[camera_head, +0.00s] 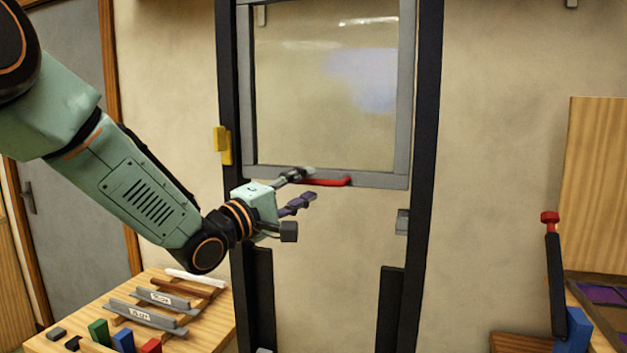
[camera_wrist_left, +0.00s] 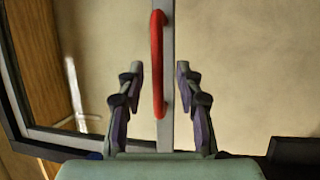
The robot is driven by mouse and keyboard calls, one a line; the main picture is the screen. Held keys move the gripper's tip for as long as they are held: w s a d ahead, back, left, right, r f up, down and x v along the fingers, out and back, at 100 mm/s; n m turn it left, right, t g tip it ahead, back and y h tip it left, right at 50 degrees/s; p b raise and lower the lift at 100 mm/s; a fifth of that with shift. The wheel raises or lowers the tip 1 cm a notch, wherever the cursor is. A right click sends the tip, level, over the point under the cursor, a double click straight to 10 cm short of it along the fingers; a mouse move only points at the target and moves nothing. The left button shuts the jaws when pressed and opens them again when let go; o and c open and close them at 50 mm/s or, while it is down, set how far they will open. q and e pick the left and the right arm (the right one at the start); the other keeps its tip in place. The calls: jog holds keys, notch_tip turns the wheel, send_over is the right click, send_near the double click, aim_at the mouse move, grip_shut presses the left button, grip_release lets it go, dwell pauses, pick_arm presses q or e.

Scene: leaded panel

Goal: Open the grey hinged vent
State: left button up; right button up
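The grey hinged vent (camera_head: 385,181) is a grey-framed clear pane between two dark uprights. A red handle (camera_head: 335,182) runs along its bottom rail. In the left wrist view, the red handle (camera_wrist_left: 157,65) lies against the grey rail (camera_wrist_left: 167,130). I cannot tell whether the vent stands slightly ajar. My left gripper (camera_head: 308,186) is open at the left end of the handle. In the left wrist view, the open fingers (camera_wrist_left: 159,78) stand on either side of the handle and rail, with a gap on each side. My right gripper is out of view.
Dark uprights (camera_head: 424,140) flank the vent, with a yellow block (camera_head: 222,145) on the left one. A wooden table (camera_head: 215,325) with grey bars and coloured blocks is lower left. A black post with a red top (camera_head: 550,218) stands right. Below the vent is open space.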

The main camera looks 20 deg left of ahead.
pick_arm(q)
jog(key=shift+w+d+r, duration=0.2)
jog(key=shift+w+d, duration=0.1)
jog(key=shift+w, duration=0.25)
jog(key=shift+w+a+r, duration=0.1)
jog(key=shift+w+r, duration=0.1)
jog(key=shift+w, duration=0.15)
jog(key=shift+w+d+f, duration=0.1)
jog(key=shift+w+d, duration=0.2)
jog(key=shift+w, duration=0.05)
jog(key=c, duration=0.3)
jog(key=shift+s+a, duration=0.15)
jog(key=shift+s, duration=0.1)
jog(key=c, duration=0.3)
grip_shut()
